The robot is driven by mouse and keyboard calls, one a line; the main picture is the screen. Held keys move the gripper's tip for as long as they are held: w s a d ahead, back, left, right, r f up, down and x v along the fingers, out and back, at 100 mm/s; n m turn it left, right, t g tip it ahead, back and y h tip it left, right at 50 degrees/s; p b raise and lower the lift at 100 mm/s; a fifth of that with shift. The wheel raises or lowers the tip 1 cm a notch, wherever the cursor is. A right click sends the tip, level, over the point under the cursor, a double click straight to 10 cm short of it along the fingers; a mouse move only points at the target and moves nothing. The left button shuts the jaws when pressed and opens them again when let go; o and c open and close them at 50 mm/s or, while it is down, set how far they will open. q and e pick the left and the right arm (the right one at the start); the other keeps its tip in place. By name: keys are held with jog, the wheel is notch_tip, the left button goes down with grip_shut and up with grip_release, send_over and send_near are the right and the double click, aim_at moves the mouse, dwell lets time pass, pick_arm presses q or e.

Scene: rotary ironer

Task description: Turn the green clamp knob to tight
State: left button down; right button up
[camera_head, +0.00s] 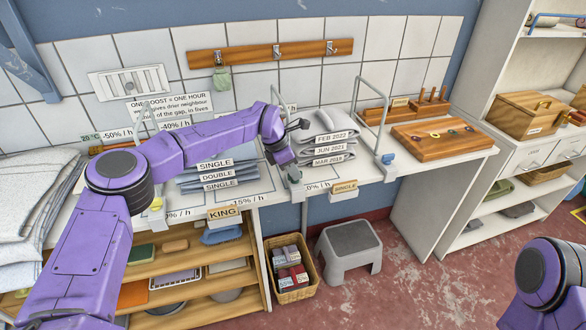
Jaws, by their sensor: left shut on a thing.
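The green clamp knob (294,175) sits at the table's front edge, at the foot of a grey bent-rod clamp in the middle of the picture. My left gripper (291,167) comes down on it from above and is shut on it, hiding its upper part. The knob's turn angle cannot be read. My right arm shows only as a purple link at the lower right, and its gripper is out of view.
A yellow knob (156,204) and a blue knob (388,158) sit along the same edge. Folded blue cloths (215,178) and grey cloths (330,148) flank the clamp. A grey step stool (348,249) and a basket (290,269) stand below.

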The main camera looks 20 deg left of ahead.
dwell(0.4)
pick_arm(q)
jog(key=c, duration=1.1)
grip_release()
jog(key=shift+c, duration=0.2)
jog(key=b+v, duration=0.2)
jog(key=v, duration=0.8)
jog(key=shift+a+r, duration=0.2)
jog(key=shift+r, duration=0.05)
jog(key=shift+s, duration=0.1)
